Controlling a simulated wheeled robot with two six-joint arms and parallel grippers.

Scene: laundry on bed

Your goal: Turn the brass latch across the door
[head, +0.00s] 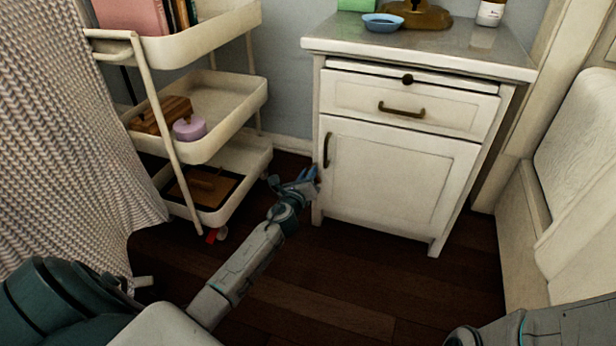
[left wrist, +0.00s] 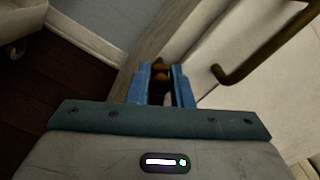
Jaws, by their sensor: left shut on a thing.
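The white cabinet door (head: 385,180) is closed below a drawer, with a dark vertical handle (head: 326,150) near its left edge. My left gripper (head: 312,176) is at the cabinet's left front edge, just below and left of that handle. In the left wrist view its blue fingers (left wrist: 160,76) are shut on a small brass-brown piece, the latch (left wrist: 158,68), which is mostly hidden between them. The handle (left wrist: 262,50) shows to the right of the fingers, apart from them. In the head view the gripper hides the latch. My right gripper is out of view.
A cream three-tier cart (head: 215,140) stands left of the cabinet, close to my left forearm. A knitted cover (head: 70,140) hangs at the far left. Cream furniture (head: 530,230) stands at the right. The dark wood floor (head: 350,285) before the cabinet is clear.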

